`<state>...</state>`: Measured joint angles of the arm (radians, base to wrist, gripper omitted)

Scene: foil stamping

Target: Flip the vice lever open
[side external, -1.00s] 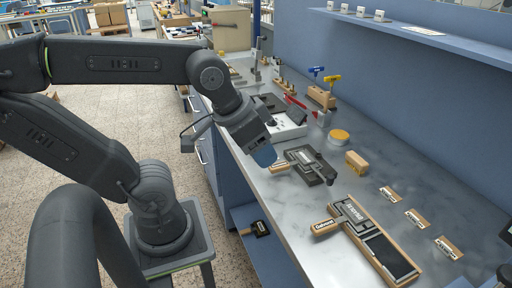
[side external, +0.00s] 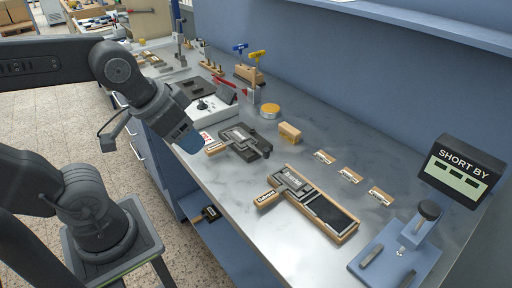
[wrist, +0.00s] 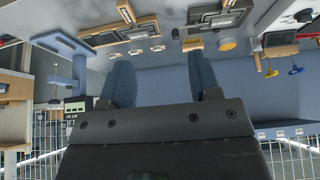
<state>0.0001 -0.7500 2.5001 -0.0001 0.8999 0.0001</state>
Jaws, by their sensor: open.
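A dark flat fixture (side external: 250,149), which looks like the vice, lies on the bench with a wooden-handled holder (side external: 216,147) on it. A small dark knob-like part shows at its right end; I cannot tell whether this is the lever or how it is set. My gripper (side external: 188,141), with blue fingers, is just left of the wooden handle in the side view and appears above the bench edge, apart from it. In the wrist view my gripper (wrist: 160,76) is open and empty, its two fingers spread. The fixture (wrist: 218,19) shows upside down beyond the fingers there.
A second wooden-handled holder lies on a wooden tray (side external: 346,235). A yellow tin (side external: 270,111), a wooden block (side external: 289,132) and several labels (side external: 351,176) lie behind. A blue stand (side external: 405,250) and a "SHORT BY" display (side external: 459,171) are at right. Bare bench lies between.

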